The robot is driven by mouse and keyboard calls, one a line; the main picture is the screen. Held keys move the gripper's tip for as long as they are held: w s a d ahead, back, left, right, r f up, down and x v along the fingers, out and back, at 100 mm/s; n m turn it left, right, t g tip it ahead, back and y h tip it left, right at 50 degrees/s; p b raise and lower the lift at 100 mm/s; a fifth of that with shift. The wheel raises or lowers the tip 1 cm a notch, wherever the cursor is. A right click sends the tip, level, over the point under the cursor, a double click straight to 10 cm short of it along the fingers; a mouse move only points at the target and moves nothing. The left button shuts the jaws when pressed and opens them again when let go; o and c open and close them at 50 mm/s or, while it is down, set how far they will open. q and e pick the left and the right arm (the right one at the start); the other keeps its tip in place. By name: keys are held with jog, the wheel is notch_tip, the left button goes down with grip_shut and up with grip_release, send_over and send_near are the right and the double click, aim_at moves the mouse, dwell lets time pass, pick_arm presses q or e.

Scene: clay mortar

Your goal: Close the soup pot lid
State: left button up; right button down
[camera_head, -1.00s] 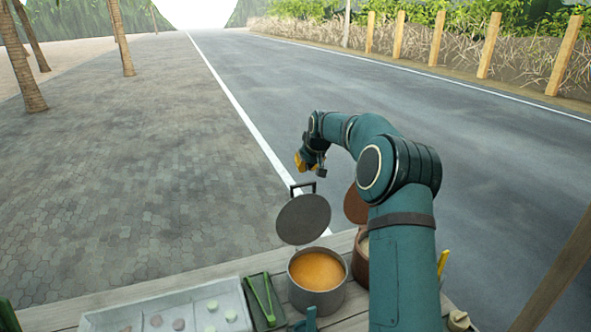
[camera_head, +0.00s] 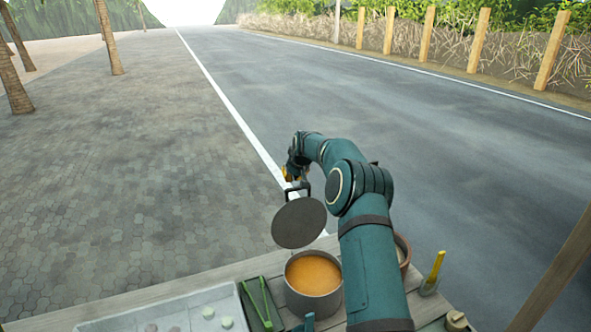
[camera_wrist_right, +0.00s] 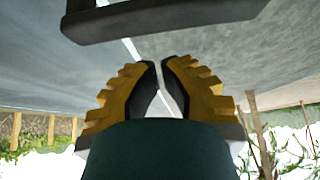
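The soup pot (camera_head: 314,303) is a grey pot holding orange soup, on the wooden table. Its round dark grey lid (camera_head: 298,222) stands raised and tilted open behind the pot, with a dark bracket handle (camera_head: 304,188) on its far edge. My right gripper (camera_head: 291,173) is beyond the lid, close to the handle, and partly hidden by my wrist. In the right wrist view, its yellow fingers (camera_wrist_right: 160,75) with black pads are together and empty. The handle (camera_wrist_right: 165,18) crosses the top of that view, apart from the fingertips. My left gripper is not visible.
A brown pot (camera_head: 403,250) stands right of the soup pot, mostly hidden by my right arm. Green tongs (camera_head: 264,303) and a pale tray (camera_head: 150,312) lie to the left. A yellow-handled tool (camera_head: 436,268) is at the right. Open road lies beyond the table.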

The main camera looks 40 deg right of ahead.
jog(key=shift+s+a+r, duration=0.1)
jog(key=shift+s+a, duration=0.1)
jog(key=shift+s, duration=0.45)
jog(key=shift+s+a+r, duration=0.1)
jog(key=shift+s+a, duration=0.05)
jog(key=shift+s, duration=0.45)
jog(key=shift+s+a+r, duration=0.1)
jog(key=shift+s+a, duration=0.1)
jog(key=shift+s, duration=0.45)
jog(key=shift+f, duration=0.1)
